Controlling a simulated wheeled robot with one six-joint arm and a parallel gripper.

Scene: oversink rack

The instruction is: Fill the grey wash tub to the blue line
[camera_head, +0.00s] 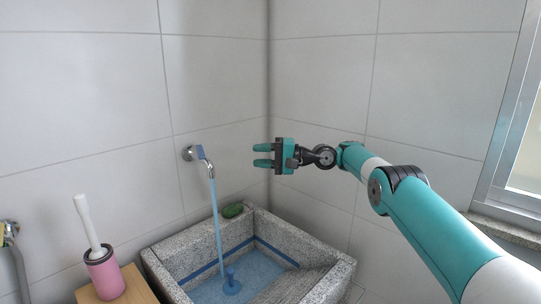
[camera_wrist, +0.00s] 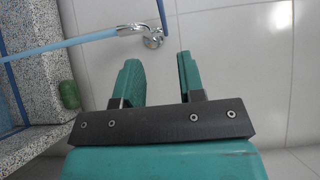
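The grey speckled wash tub (camera_head: 262,219) stands in the corner in the head view, and part of its rim shows in the wrist view (camera_wrist: 40,75). A blue line (camera_head: 275,251) runs around its inner walls. Light blue water (camera_head: 254,271) covers the tub floor, and its surface appears below the line. The wall tap (camera_head: 209,165), with a blue handle (camera_head: 200,152), pours a blue stream (camera_head: 217,215) into the tub. My gripper (camera_head: 262,155) is open and empty, right of the tap and apart from it. Its spread fingers also show in the wrist view (camera_wrist: 159,78).
A green soap-like piece (camera_head: 233,210) lies on the tub's back rim. A pink holder (camera_head: 104,275) with a white-handled brush stands on a wooden stand (camera_head: 136,284) at left. Another fitting (camera_head: 10,232) is at the far left. A window (camera_head: 515,150) is at right.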

